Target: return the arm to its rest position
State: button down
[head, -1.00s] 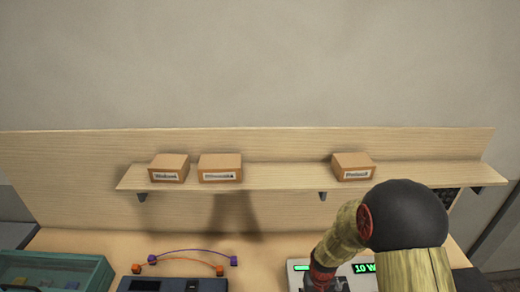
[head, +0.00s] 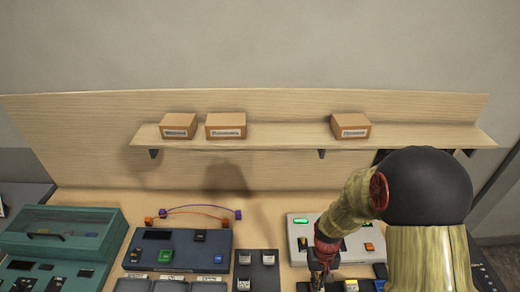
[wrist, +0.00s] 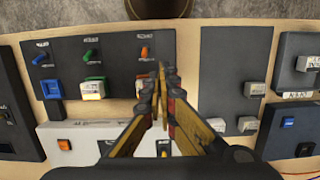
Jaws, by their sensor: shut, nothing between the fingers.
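My arm reaches in from the right of the head view. My gripper (head: 318,268) hangs above the right part of the console, in front of the white panel (head: 298,232). In the wrist view my gripper (wrist: 162,75) is shut, its fingertips together with nothing between them. Below the fingers lies a dark panel (wrist: 115,60) with blue, green and orange levers and switches. The gripper covers part of this panel and of the white panel (wrist: 75,135).
A teal case (head: 60,225) with a clear lid is at the left. A dark blue panel (head: 195,245) and orange and purple cables (head: 195,208) are left of centre. Cardboard boxes (head: 226,127) stand on the wooden shelf (head: 285,143). Free air lies above the console.

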jog(key=s+r+t+b, duration=0.7)
jog(key=s+r+b, duration=0.2)
jog(key=b, duration=1.7)
jog(key=shift+s+r+t, duration=0.15)
jog(key=shift+r+t, duration=0.15)
jog(key=shift+r, duration=0.05)
